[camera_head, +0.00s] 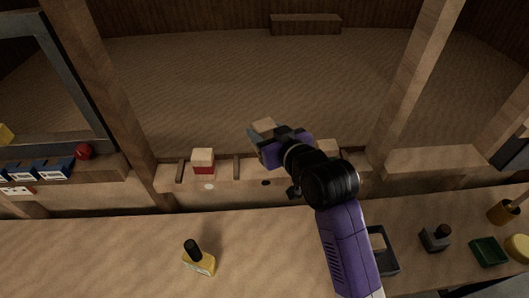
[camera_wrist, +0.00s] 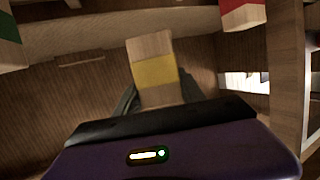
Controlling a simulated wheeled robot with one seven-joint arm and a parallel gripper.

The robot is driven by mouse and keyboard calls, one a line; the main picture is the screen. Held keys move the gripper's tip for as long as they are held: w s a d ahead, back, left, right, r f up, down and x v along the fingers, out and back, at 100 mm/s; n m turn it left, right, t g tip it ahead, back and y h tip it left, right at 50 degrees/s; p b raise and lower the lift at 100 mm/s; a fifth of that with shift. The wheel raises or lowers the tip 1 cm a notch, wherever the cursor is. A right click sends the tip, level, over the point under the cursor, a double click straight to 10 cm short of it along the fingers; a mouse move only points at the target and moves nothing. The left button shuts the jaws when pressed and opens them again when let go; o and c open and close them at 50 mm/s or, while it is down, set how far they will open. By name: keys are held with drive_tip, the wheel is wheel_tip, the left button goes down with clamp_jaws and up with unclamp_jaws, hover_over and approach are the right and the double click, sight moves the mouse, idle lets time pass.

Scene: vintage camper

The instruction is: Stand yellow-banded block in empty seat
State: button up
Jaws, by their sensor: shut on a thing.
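The yellow-banded block (camera_wrist: 156,72) is pale wood with a broad yellow band and stands up between my fingers in the wrist view, tilted slightly. In the head view only its pale top (camera_head: 265,126) shows clearly. My gripper (camera_head: 264,136) is shut on it, above and behind the wooden rail (camera_head: 222,181). A red-banded block (camera_head: 203,161) stands on the rail between two dividers. The stretch right of the divider (camera_head: 236,167) looks empty, with a dark spot (camera_head: 265,183) on its front; my arm partly hides it. Another pale block (camera_head: 328,148) stands further right, mostly hidden.
A dark tray (camera_head: 389,264), a dark stamp-like object (camera_head: 435,240) and a green box (camera_head: 488,251) sit at right. A red ball (camera_head: 84,151) is on the left shelf. The left counter is mostly clear.

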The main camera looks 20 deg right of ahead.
drive_tip(key=shift+f, duration=3.9)
drive_tip(key=shift+f, duration=0.1)
drive_tip(key=o, duration=1.5)
drive_tip(key=shift+c, duration=0.2)
drive_tip(key=shift+s+r, duration=0.1)
drive_tip(key=shift+r, duration=0.1)
drive_tip(key=a+b+v, duration=0.1)
drive_tip(key=v, duration=1)
drive_tip(key=shift+s+d, duration=0.4)
drive_tip(key=shift+d, duration=0.1)
drive_tip(key=shift+r, duration=0.1)
drive_tip(key=shift+s, duration=0.1)
